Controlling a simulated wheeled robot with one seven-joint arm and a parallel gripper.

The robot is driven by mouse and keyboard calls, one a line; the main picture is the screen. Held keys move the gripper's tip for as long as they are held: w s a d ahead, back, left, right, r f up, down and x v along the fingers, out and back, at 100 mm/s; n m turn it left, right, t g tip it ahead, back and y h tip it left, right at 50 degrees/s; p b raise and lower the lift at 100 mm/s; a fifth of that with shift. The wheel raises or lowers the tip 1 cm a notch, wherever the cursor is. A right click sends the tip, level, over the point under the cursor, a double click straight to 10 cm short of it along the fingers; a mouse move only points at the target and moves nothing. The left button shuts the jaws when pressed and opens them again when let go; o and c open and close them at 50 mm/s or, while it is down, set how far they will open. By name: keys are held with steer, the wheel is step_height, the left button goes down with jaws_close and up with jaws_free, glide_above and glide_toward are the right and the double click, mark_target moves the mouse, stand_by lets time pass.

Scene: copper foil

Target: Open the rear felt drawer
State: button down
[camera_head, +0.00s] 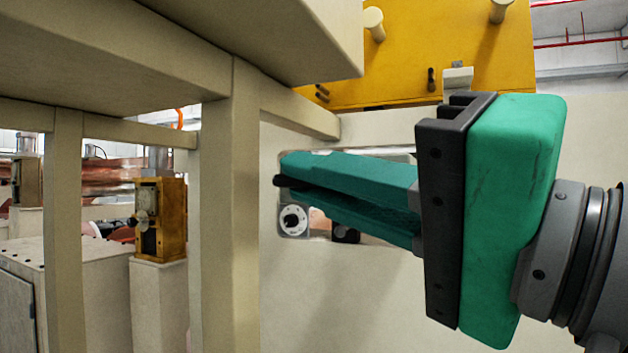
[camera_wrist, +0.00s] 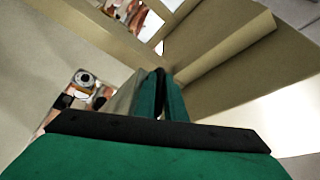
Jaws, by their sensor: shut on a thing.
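My gripper (camera_head: 287,182) has teal fingers and points left beside a beige post. Its fingers are close together, with a small dark piece (camera_head: 278,181) showing at their tips. In the wrist view my gripper (camera_wrist: 160,85) has its fingertips by the edge of a beige bar, with a dark strip between them. I cannot tell whether the dark piece is a drawer handle. No drawer front is clearly recognisable; a beige box (camera_head: 265,25) hangs at the top, above and left of my gripper.
The beige post (camera_head: 231,200) stands left of the fingertips, with a crossbar (camera_head: 292,108) above them. A yellow cabinet (camera_head: 400,70) with round knobs is behind. A small yellow machine (camera_head: 160,215) stands at left. A white dial (camera_head: 292,220) shows below the fingers.

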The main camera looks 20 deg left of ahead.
steer(key=shift+s+d+r, duration=0.1)
steer(key=shift+s+r, duration=0.05)
steer(key=shift+s, duration=1.05)
steer(key=c, duration=2.1)
jaws_free()
steer(key=shift+w, duration=0.2)
steer(key=v, duration=1)
steer(key=shift+s+d, duration=0.1)
steer(key=shift+d, duration=0.2)
